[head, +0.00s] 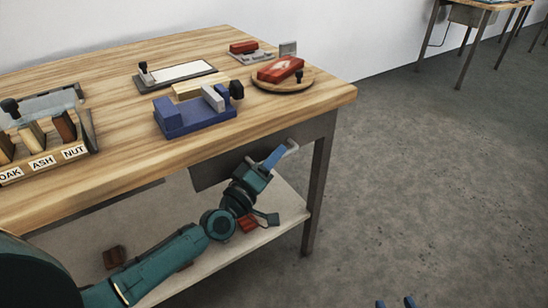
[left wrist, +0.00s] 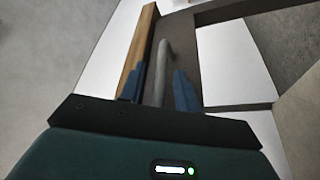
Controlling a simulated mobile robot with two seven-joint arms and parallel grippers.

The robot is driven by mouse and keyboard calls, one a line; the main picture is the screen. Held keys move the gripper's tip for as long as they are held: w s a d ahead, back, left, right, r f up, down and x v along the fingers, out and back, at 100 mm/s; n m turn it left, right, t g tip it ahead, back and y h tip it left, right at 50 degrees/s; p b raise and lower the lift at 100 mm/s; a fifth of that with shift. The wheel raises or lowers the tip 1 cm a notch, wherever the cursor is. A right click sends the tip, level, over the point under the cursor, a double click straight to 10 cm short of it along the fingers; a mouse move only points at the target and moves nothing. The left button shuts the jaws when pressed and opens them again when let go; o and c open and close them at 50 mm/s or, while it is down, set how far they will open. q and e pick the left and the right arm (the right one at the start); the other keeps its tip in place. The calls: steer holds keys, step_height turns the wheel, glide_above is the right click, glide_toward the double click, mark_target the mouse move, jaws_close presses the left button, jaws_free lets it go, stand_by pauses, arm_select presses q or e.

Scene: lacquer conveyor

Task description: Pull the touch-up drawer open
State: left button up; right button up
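The grey touch-up drawer (head: 212,172) sits under the table's front right edge and looks shut. The pale grey bar handle (left wrist: 161,65) stands out from the front. My left gripper (head: 277,154) is at the handle. In the left wrist view, its blue fingers (left wrist: 159,85) stand on either side of the bar, with gaps showing, so it looks open around the handle. My right gripper (head: 395,301) is at the bottom edge of the head view, its two blue fingertips apart and nothing seen between them.
On the wooden tabletop (head: 130,110) stand a blue fixture (head: 195,122), a round board (head: 282,84) with a red block, a tray (head: 175,76) and a labelled rack (head: 48,162). A lower shelf (head: 262,232) holds small brown pieces. The floor to the right is clear.

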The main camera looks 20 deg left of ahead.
arm_select(q)
steer(key=shift+w+d, duration=0.1)
steer(key=shift+w, duration=0.05)
jaws_close()
stand_by(0.6)
